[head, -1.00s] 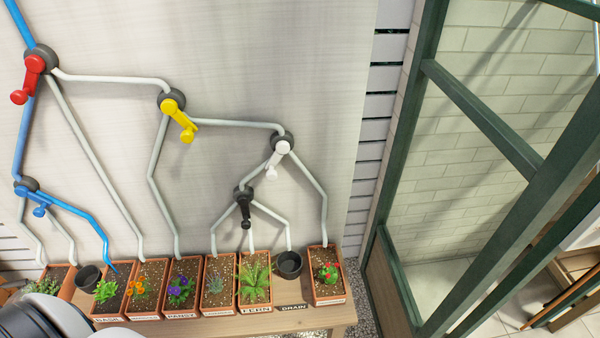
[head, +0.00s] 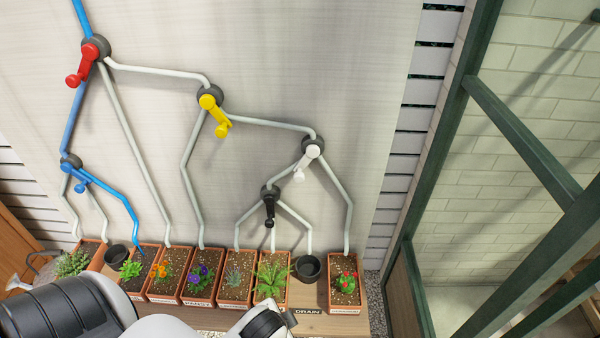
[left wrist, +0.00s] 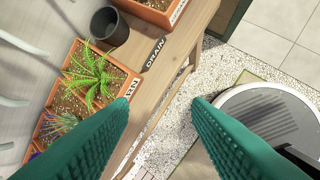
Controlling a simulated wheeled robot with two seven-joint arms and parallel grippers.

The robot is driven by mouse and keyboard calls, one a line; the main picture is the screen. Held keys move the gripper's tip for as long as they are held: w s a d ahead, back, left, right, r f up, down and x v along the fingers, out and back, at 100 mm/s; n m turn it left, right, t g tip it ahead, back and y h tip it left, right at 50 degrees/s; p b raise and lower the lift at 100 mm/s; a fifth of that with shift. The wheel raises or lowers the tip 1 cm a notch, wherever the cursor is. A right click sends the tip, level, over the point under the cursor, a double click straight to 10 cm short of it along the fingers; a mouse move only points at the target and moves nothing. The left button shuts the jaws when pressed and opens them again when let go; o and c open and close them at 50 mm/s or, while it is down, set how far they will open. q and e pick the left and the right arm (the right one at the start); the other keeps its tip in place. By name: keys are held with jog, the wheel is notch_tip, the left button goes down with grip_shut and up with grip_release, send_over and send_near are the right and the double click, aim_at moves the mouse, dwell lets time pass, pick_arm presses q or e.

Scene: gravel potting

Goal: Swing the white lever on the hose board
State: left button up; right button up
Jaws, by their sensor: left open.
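The white lever (head: 306,163) is on a dark round valve at the right of the hose board (head: 300,60) in the head view. It points down and to the left. Pale hoses run from its valve to the left, down-left and down-right. My left arm shows at the bottom of the head view, below the board, but its fingers are out of that view. In the left wrist view my left gripper (left wrist: 160,115) is open and empty, its green fingers apart above the floor in front of the bench. The white lever is not in the left wrist view. My right gripper is not in view.
Red, yellow, blue and black levers (head: 269,209) sit elsewhere on the board. Planters and black pots (head: 308,268) stand on the wooden bench (left wrist: 190,42) below. A green frame (head: 440,120) stands at the right.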

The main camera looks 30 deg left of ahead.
pick_arm(q)
jog(key=w+a+r+m+t+y, duration=0.2)
jog(key=w+a+r+m+t, duration=0.15)
jog(key=r+m, duration=0.3)
jog(key=w+a+r+m+t+y, duration=0.25)
jog(key=w+r+m, duration=0.2)
jog(key=r, duration=0.25)
jog(key=m+t+y, duration=0.3)
jog(key=m+t, duration=0.2)
jog(key=m, duration=0.8)
send_near(299, 180)
jog(key=w, duration=0.1)
jog(key=shift+y, duration=0.35)
jog(key=x, duration=0.4)
jog(key=p+x, duration=0.1)
jog(key=x, duration=0.2)
jog(key=p+x, duration=0.1)
jog(key=x, duration=0.3)
jog(key=shift+w+a+f, duration=0.25)
jog(key=shift+a, duration=0.05)
